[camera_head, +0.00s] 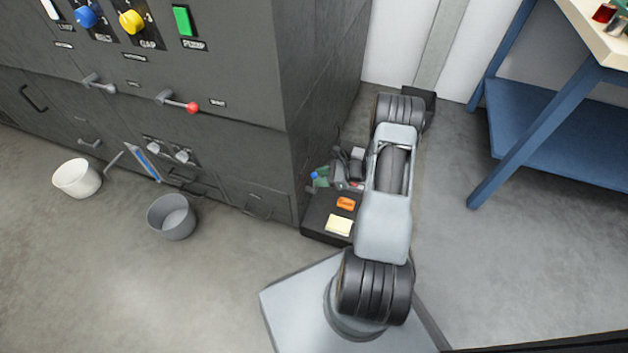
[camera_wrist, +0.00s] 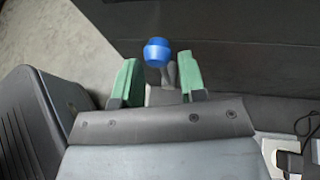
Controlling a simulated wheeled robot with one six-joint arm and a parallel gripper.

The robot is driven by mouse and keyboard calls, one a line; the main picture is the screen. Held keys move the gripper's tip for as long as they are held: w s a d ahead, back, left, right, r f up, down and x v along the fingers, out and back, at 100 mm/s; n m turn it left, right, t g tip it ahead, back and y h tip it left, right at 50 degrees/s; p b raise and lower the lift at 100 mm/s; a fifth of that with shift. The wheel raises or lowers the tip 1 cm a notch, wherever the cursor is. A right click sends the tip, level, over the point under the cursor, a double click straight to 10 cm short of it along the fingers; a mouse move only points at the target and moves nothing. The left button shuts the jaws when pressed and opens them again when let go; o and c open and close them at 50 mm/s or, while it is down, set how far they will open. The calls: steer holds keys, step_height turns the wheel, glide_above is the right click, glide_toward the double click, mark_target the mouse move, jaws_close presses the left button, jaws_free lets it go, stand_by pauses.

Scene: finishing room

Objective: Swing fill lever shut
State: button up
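A lever with a blue knob (camera_wrist: 157,50) stands in front of my gripper (camera_wrist: 158,68) in the wrist view. My gripper's two green fingers are apart, one on each side of the lever, with gaps showing; the knob reaches past the fingertips. In the head view the blue knob (camera_head: 314,176) and my green fingers (camera_head: 322,179) show small, low beside the dark cabinet's right side. The lever's lower part and mount are mostly hidden. I see no readable label naming it as the fill lever.
A white bucket (camera_head: 77,178) and a grey bucket (camera_head: 172,217) stand on the floor. A blue workbench (camera_head: 545,130) stands right; open floor lies in front.

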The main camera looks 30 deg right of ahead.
steer(key=shift+b+x, duration=0.3)
steer(key=shift+x, duration=1.15)
jaws_close()
